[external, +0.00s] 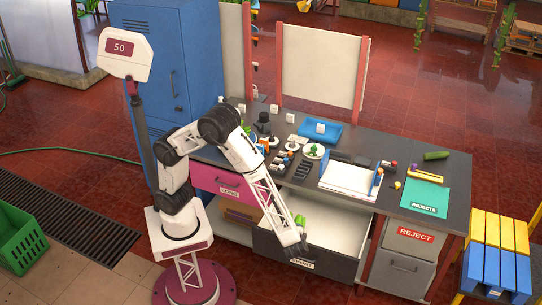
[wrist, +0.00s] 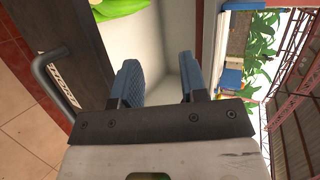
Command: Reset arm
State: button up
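My arm reaches down from the left in the external view, with my gripper (external: 296,250) low at the front of the open drawer labelled SHORT (external: 335,222). In the wrist view my gripper (wrist: 158,72) has its two blue-grey fingers apart, with nothing between them. A green item (external: 300,220) lies inside the drawer close to my gripper; part of it shows at the top of the wrist view (wrist: 120,8). The drawer's dark front and bar handle (wrist: 60,75) are left of the fingers. Whether my gripper touches the drawer is unclear.
The pink LONG drawer (external: 228,187) is shut. The grey REJECT cabinet (external: 404,272) stands right of the open drawer. The workbench (external: 330,148) above holds a blue tray (external: 320,131), a white board, a green REJECTS mat (external: 425,197) and a cucumber (external: 437,155).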

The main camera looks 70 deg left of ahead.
jog(key=s+a+r+n+g+h, duration=0.2)
jog(key=a+r+g, duration=0.1)
jog(key=a+r, duration=0.75)
jog(key=s+a+r+n+g+h, duration=0.25)
jog(key=a+r, duration=0.45)
jog(key=a, duration=0.6)
jog(key=s+a+r+n+t+h, duration=0.1)
jog(key=s+a+r+h, duration=0.2)
jog(key=s+a+r, duration=0.2)
jog(key=s+a+r+t+h, duration=0.1)
jog(key=s+a+r+h, duration=0.3)
jog(key=s+a, duration=0.5)
jog(key=shift+s+r+n, duration=0.35)
jog(key=shift+s+r, duration=0.1)
jog(key=shift+s, duration=0.75)
